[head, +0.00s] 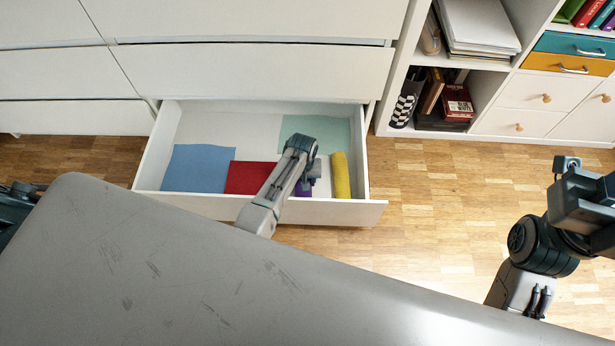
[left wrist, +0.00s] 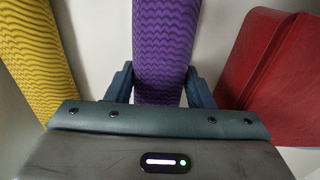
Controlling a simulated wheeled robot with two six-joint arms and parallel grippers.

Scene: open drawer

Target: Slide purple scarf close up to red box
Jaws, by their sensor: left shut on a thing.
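In the head view only a bit of the purple scarf (head: 304,189) shows beside my arm. My left gripper (left wrist: 160,88) has a finger on each side of it and is shut on it. The red box (left wrist: 275,75) is to the right in the left wrist view, with a bare gap between. In the head view the red box (head: 243,178) is left of the scarf, partly hidden by my arm. My right gripper (head: 572,180) is at the right edge, away from the drawer.
A yellow roll (head: 340,175) lies on the scarf's other side, near the drawer's right wall. A blue piece (head: 198,168) and a pale green sheet (head: 325,133) also lie in the drawer (head: 270,208). A shelf unit (head: 500,100) stands to the right.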

